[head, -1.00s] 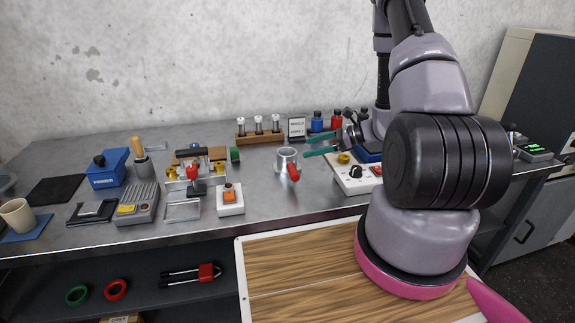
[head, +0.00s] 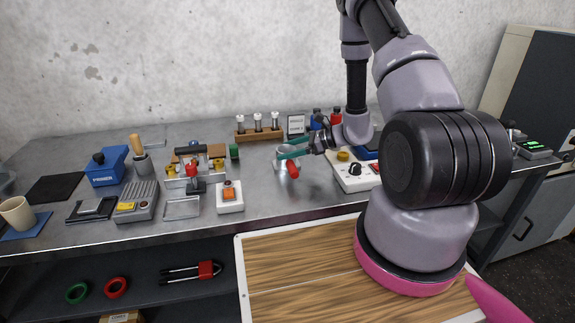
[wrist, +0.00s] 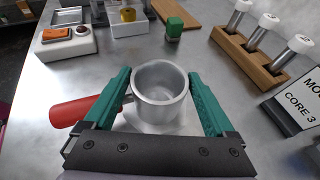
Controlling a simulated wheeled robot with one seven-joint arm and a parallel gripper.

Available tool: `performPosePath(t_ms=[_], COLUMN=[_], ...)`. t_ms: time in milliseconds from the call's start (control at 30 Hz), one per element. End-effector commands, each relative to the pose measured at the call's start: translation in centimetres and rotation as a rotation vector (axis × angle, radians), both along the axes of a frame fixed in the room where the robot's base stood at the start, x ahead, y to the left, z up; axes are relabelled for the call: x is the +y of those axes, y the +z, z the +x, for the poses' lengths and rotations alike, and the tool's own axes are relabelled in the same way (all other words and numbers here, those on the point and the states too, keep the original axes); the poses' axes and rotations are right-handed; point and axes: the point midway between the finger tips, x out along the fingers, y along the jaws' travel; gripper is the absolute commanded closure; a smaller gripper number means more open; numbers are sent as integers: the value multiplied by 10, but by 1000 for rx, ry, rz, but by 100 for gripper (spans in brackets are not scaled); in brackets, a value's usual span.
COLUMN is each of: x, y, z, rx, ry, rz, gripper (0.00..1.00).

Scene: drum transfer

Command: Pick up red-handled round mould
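The round mould is a silver metal cup standing upright on the bench in the head view (head: 280,164), with its red handle (head: 293,171) toward the front edge. In the wrist view the mould (wrist: 160,92) is centred, its open rim facing up and its red handle (wrist: 82,111) pointing left. My gripper (head: 291,147) is open, its green fingers on either side of the cup. In the wrist view my gripper (wrist: 158,74) has the cup between its fingers. A slim gap shows on the left; I cannot tell whether the right finger touches.
A wooden rack with capped tubes (head: 258,134) and a label sign (head: 296,124) stand behind the mould. A green block (head: 234,151) is to its left, and a white control box (head: 354,174) to its right. Bare bench lies in front of the mould.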

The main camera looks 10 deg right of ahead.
Motion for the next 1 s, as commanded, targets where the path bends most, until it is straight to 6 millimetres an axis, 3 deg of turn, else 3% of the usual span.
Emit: performPosePath(t_ms=[33,200,667,1000], x=[0,0,0,0], y=[0,0,12,71], z=[0,0,1,1], rx=[0,0,-4,-6], ry=[0,0,-1,0], rz=[0,0,0,1], gripper=[34,99,100,100])
